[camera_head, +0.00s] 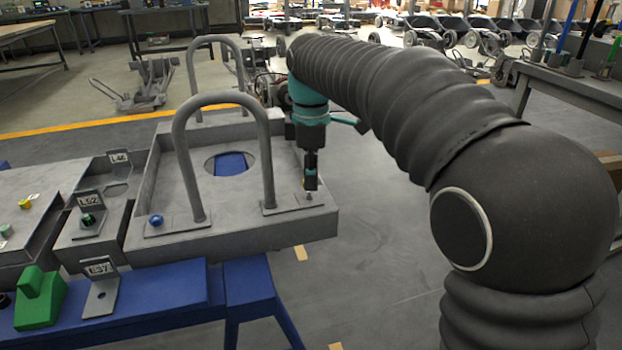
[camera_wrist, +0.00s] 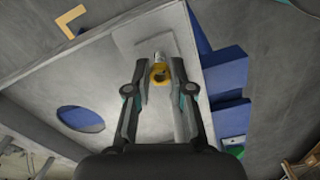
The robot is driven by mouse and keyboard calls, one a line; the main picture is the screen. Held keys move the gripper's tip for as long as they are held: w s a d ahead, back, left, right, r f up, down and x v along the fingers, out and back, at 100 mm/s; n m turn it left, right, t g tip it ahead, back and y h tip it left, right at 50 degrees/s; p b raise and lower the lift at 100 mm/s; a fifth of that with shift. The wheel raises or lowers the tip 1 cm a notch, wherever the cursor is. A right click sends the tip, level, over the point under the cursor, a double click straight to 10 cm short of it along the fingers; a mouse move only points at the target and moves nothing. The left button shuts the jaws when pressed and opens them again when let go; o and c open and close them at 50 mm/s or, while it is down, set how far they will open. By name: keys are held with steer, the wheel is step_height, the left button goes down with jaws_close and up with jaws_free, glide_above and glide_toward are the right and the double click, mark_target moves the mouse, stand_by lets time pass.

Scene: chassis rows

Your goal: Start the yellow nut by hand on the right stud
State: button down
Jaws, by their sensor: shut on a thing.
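My gripper (camera_head: 311,182) points down over the right front corner of the grey chassis tray (camera_head: 225,242). The right stud (camera_head: 309,197) is a short metal post on a foot plate there, directly under the fingertips. In the wrist view my gripper (camera_wrist: 159,72) is shut on the yellow nut (camera_wrist: 160,75), which sits between the fingertips. The nut is hidden by the fingers in the head view. A short pale metal piece (camera_wrist: 159,57), likely the stud, shows just beyond the nut. I cannot tell whether the nut touches the stud or is around it.
A grey hoop handle (camera_head: 265,150) stands close left of my gripper. A blue nut (camera_head: 156,220) sits at the tray's left front corner. A blue stand (camera_head: 250,285) is in front.

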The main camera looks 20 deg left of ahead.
steer(key=shift+f+n+b, duration=0.15)
steer(key=shift+n+b, duration=0.35)
steer(key=shift+n, duration=0.6)
steer(key=shift+r+n+p, duration=0.35)
steer(key=shift+n+p, duration=0.25)
steer(key=shift+p, duration=0.05)
steer(key=n+p, duration=0.2)
steer(key=n, duration=0.2)
steer(key=shift+w+a, duration=0.1)
steer(key=shift+w, duration=0.05)
steer(key=shift+f+n, duration=0.2)
steer(key=shift+n, duration=1)
steer(key=shift+f, duration=1.2)
steer(key=shift+r+m, duration=0.1)
steer(key=shift+m, duration=2.5)
